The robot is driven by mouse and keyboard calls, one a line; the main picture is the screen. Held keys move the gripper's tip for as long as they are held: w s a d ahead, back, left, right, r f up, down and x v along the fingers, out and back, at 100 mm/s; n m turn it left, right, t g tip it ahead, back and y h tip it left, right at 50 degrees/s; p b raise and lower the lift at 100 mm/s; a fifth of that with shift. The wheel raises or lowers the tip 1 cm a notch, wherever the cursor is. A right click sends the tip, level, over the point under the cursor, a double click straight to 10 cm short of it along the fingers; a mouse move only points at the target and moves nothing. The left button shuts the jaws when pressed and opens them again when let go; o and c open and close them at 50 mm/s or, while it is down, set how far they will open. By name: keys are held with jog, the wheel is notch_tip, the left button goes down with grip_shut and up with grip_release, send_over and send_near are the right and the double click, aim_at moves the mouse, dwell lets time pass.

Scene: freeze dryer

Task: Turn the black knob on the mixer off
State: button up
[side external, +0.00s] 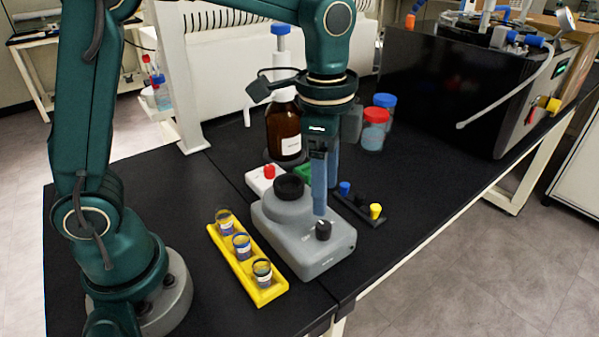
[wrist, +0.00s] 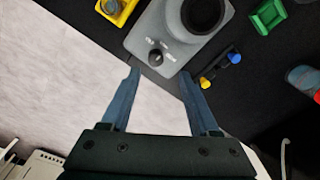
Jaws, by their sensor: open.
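The mixer (side external: 300,243) is a grey box with a round black cup on top, standing on the black bench. Its small black knob (side external: 323,230) sits on the front part of the top. In the wrist view the mixer (wrist: 172,35) is at the top and the knob (wrist: 155,57) shows just beyond the fingertips, roughly between them. My gripper (side external: 320,205) points down over the mixer, its blue fingers close to the knob. In the wrist view my gripper (wrist: 160,80) is open and its jaws look empty. I cannot tell the exact height of the fingertips above the knob.
A yellow rack (side external: 250,268) with several small vials stands left of the mixer. A black holder (side external: 358,211) with blue and yellow caps lies right of it. A brown bottle (side external: 284,130) and capped jars (side external: 375,130) stand behind. The bench's front edge is near.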

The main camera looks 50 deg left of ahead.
aim_at(323, 225)
jog(key=shift+s+d+f+g, duration=0.1)
jog(key=shift+f+g, duration=0.05)
jog(key=shift+f, duration=0.35)
jog(key=shift+d+f+g, duration=0.1)
jog(key=shift+f+g, duration=0.05)
jog(key=shift+f, duration=2.65)
grip_shut()
